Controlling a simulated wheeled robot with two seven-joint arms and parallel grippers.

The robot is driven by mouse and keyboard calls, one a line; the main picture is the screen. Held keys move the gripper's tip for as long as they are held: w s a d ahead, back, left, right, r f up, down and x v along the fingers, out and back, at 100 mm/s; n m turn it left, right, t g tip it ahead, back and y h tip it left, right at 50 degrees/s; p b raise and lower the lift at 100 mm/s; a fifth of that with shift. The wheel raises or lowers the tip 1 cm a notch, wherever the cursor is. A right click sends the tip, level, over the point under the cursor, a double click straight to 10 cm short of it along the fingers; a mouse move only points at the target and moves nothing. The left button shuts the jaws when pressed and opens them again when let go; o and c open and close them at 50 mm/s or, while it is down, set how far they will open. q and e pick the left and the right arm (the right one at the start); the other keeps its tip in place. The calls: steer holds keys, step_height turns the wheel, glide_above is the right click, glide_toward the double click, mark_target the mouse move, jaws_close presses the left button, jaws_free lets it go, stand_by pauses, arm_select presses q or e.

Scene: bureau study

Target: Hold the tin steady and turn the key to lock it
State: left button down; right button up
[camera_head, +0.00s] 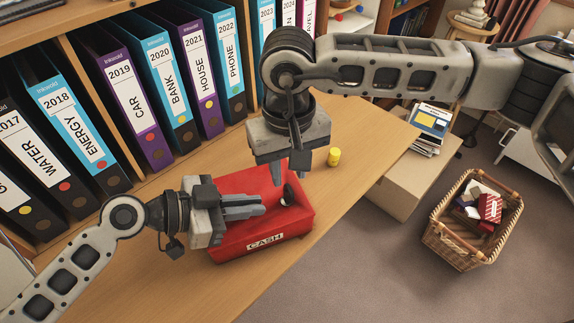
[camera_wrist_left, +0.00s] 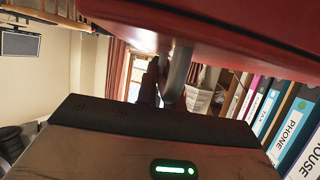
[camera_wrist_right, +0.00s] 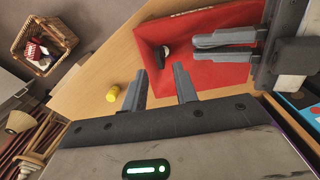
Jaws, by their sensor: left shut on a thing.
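The red cash tin (camera_head: 262,247) sits on the desk, its CASH label facing the front edge. My left gripper (camera_head: 260,205) reaches in from the left over the tin and is shut on it; in the left wrist view a grey bent bar (camera_wrist_left: 178,78), perhaps its handle, stands off the red surface. A small black and grey piece (camera_head: 288,194), which looks like the key, stands on the tin's right part; it also shows in the right wrist view (camera_wrist_right: 161,55). My right gripper (camera_wrist_right: 158,80) is open and empty, its fingers pointing down above the tin near the key.
A row of ring binders (camera_head: 130,100) stands on the shelf behind the desk. A small yellow cylinder (camera_head: 334,157) is on the desk right of the tin. A wicker basket (camera_head: 470,240) with boxes is on the floor at right. The desk (camera_head: 340,195) right of the tin is mostly clear.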

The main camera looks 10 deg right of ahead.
mark_target(290, 188)
steer(key=shift+f, duration=0.2)
steer(key=shift+f, duration=2.05)
jaws_close()
steer(key=shift+d, duration=0.1)
steer(key=m, duration=0.3)
steer(key=shift+m, duration=0.4)
steer(key=shift+d, duration=0.1)
